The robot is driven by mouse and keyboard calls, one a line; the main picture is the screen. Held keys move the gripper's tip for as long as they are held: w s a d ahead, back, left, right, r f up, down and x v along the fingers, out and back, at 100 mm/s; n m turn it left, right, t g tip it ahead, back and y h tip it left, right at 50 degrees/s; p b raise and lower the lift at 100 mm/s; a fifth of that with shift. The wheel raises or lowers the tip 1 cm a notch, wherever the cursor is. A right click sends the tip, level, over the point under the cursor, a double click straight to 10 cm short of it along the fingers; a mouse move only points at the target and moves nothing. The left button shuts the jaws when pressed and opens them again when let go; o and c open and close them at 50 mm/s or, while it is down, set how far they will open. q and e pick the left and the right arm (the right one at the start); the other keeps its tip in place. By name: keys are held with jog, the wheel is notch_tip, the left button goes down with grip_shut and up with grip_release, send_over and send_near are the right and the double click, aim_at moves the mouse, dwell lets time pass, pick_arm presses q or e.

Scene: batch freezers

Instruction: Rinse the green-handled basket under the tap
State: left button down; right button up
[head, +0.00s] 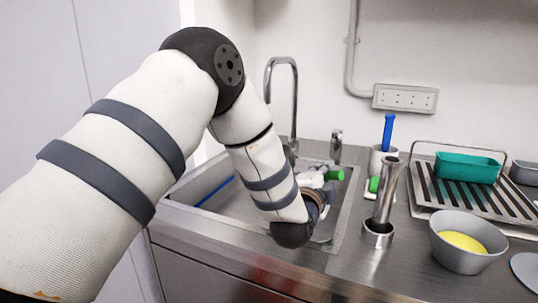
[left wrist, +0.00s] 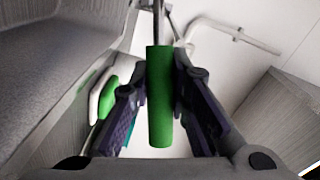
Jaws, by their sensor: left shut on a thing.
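My left gripper (head: 318,180) is over the right part of the sink (head: 215,197), its fingers partly hidden by my wrist. It is shut on the green handle of the basket (head: 335,175). In the left wrist view the green handle (left wrist: 160,95) stands between the two dark fingers (left wrist: 160,105), with a thin metal rod running from its far end. The body of the basket cannot be made out. The tap (head: 282,90) has a tall curved metal spout and stands at the back of the sink, behind my forearm. I cannot tell whether water runs. My right gripper is not in view.
Right of the sink stand a metal cylinder in a round cup (head: 378,233), a blue-handled tool (head: 388,132) in a holder, and a grey bowl (head: 463,260) with yellow contents. A ridged drainer (head: 440,190) holds a teal tub (head: 467,168). A blue strip (head: 214,191) shows in the sink.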

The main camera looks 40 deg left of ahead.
pick_arm(q)
jog(key=shift+r, duration=0.1)
jog(key=s+d+r, duration=0.3)
jog(key=d+r, duration=0.1)
dwell(0.3)
dwell(0.5)
